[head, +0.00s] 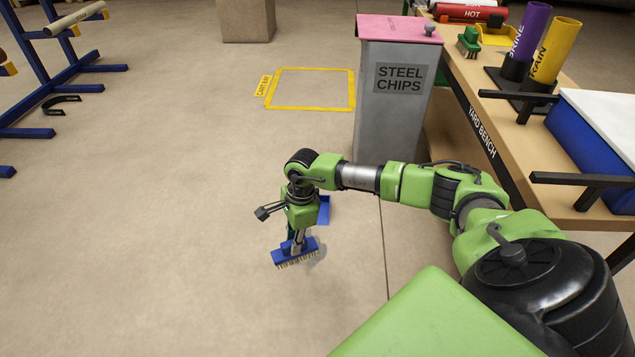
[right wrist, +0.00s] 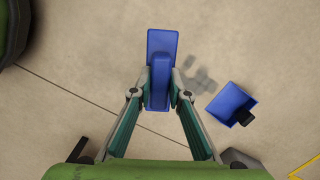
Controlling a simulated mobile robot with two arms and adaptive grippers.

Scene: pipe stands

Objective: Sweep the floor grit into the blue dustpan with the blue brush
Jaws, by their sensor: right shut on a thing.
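My right gripper (head: 297,238) points down and is shut on the handle of the blue brush (head: 295,254). The brush's pale bristles face the floor and look a little above it, with a shadow beside them. In the right wrist view the brush (right wrist: 163,45) sits between the fingertips (right wrist: 161,80). The blue dustpan (right wrist: 233,102) lies on the floor to the right of the brush in that view. In the head view the dustpan (head: 324,210) is partly hidden behind my right wrist. My left gripper is not in view.
A grey steel chips bin (head: 383,125) with a pink top stands beside the yard bench (head: 510,140). A yellow floor outline (head: 311,108) lies to the bin's left. A blue rack (head: 50,85) stands far left.

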